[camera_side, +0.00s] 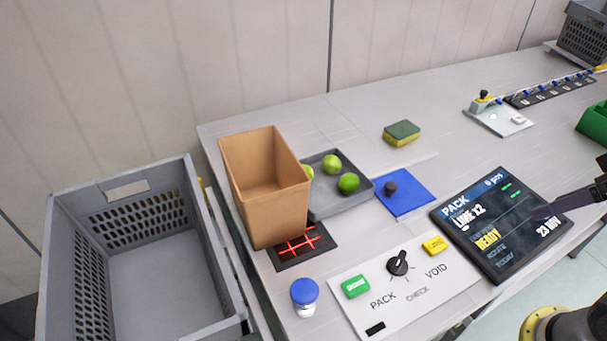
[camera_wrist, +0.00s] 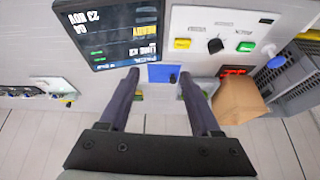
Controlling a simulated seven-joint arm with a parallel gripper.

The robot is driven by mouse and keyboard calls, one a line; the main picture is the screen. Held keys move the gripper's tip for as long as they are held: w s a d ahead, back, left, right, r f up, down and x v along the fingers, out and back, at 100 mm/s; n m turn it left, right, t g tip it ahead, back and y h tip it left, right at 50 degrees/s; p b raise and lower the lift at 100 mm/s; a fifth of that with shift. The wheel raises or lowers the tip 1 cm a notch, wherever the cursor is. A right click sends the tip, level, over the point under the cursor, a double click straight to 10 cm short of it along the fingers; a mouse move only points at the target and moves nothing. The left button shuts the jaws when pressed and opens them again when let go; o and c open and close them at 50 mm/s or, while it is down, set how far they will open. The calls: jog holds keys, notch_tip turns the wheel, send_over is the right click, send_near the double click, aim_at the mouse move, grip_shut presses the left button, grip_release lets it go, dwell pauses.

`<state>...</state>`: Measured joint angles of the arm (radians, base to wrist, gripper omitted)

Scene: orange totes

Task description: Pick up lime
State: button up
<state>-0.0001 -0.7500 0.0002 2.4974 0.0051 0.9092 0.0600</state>
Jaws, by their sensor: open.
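Bright green limes (camera_side: 348,183) lie in a shallow grey tray (camera_side: 325,212) on the table in the side view. Another lime (camera_side: 332,163) sits behind it, and a third (camera_side: 308,172) is partly hidden by the cardboard box. My gripper (camera_side: 570,203) is at the right edge of the side view, over the screen's right side and well apart from the tray. In the wrist view my gripper (camera_wrist: 158,76) has its two dark fingers spread, with nothing between them. The limes are mostly hidden beside the right finger there.
An open cardboard box (camera_side: 265,205) stands against the tray's left side. A blue mat (camera_side: 407,200) with a dark knob lies right of the tray.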

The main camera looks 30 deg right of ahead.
jog(key=w+a+r+m, duration=0.1)
jog(key=w+r+m, duration=0.1)
jog(key=w+r, duration=0.5)
jog(key=w+a+r+m+y, duration=0.1)
jog(key=w+a+r, duration=0.15)
jog(key=w, duration=0.35)
jog(key=w+a+r+m+y, duration=0.1)
jog(key=w+a+r+m, duration=0.15)
jog(key=w, duration=0.25)
jog(key=g+y, duration=0.1)
jog(key=g, duration=0.3)
send_over(307, 168)
jog(key=s+d, duration=0.1)
notch_tip(307, 168, down, 25)
jog(key=shift+d+r, duration=0.15)
jog(key=shift+r, duration=0.05)
jog(key=shift+x, duration=3.15)
grip_shut()
